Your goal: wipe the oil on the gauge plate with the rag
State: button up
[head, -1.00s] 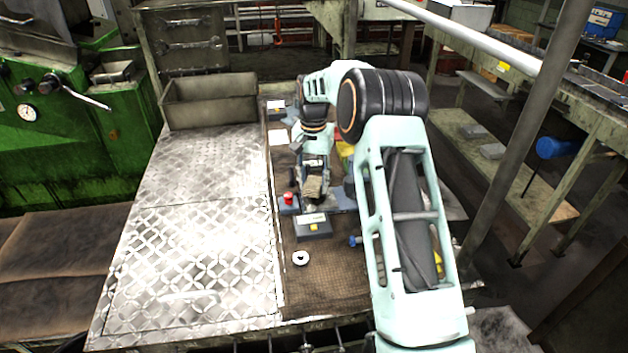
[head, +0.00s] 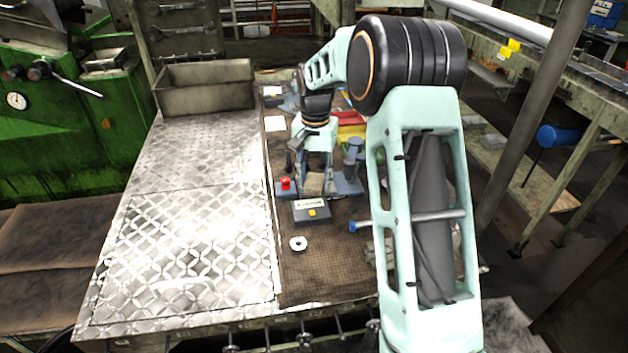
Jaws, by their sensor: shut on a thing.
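My gripper (head: 314,172) is above the dark matted bench top, pointing down and seen from behind. It is shut on a small brown-grey piece, which looks like the rag (head: 313,184). The rag is at or just above a blue-grey plate-like base (head: 346,187), which may be the gauge plate; I cannot tell whether they touch. An upright grey post (head: 352,157) stands on that base at the right. I cannot make out any oil; my gripper and arm hide part of the area.
A metal ring (head: 298,243) and a blue-ended bar (head: 365,224) lie nearer. The tread-plate top (head: 190,240) at left is clear; a metal bin (head: 205,88) stands behind.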

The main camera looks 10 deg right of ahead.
jog(key=shift+s+d+f, duration=0.1)
jog(key=shift+s+f, duration=0.3)
jog(key=shift+s, duration=0.4)
jog(key=shift+c, duration=0.7)
jog(key=shift+r+p, duration=0.55)
jog(key=shift+r, duration=0.1)
jog(key=shift+c, duration=0.4)
jog(key=r, duration=0.1)
jog(key=r+p, duration=0.2)
jog(key=shift+s+r, duration=0.2)
jog(key=shift+s, duration=0.05)
jog(key=shift+c, duration=0.7)
jog(key=shift+w+r+p, duration=0.25)
jog(key=shift+r+p, duration=0.35)
jog(key=shift+r, duration=0.1)
jog(key=shift+s+r, duration=0.1)
jog(key=shift+r, duration=0.2)
